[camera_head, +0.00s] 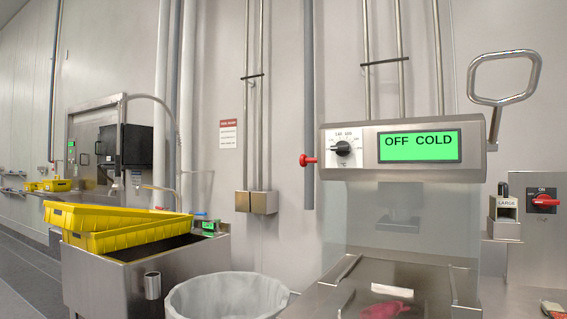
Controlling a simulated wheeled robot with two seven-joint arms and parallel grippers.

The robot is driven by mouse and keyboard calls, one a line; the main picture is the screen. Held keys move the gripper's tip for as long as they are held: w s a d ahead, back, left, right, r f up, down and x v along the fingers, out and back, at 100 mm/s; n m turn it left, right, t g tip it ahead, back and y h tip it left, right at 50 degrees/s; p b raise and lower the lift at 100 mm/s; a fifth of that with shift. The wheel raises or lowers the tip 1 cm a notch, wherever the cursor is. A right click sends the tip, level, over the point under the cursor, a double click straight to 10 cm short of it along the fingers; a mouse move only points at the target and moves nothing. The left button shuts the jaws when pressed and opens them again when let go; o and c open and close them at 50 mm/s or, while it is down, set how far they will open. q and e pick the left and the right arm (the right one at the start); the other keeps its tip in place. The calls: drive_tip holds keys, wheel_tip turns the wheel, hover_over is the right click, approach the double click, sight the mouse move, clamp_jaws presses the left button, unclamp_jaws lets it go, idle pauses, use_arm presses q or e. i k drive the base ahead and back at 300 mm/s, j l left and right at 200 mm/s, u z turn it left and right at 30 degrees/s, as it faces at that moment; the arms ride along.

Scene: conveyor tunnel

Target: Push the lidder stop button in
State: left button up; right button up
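A steel machine with a control panel (335,177) stands at the right; its green display (419,146) reads "OFF COLD". A red button-like knob (307,160) sticks out from the left side of the panel, fully visible with nothing touching it. I see no label on it, so I cannot confirm that it is the lidder stop button. A black dial (343,148) sits on the panel's white scale. Neither of my grippers is in view.
A red rotary switch (545,201) marked "ON" and a "LARGE" selector (507,203) are at the right. A bent steel handle (500,101) rises above the panel. A lined bin (228,297) and yellow crates (120,237) on a steel sink (92,275) stand left.

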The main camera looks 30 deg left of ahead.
sight(304, 161)
drive_tip(key=j+z, duration=0.1)
drive_tip(key=j, duration=0.7)
drive_tip(key=j+z, duration=0.1)
drive_tip(key=j, duration=0.65)
drive_tip(key=k+j+z, duration=0.1)
drive_tip(key=j, duration=0.7)
drive_tip(key=j+z, duration=0.1)
drive_tip(key=j, duration=0.7)
drive_tip(key=k, duration=0.05)
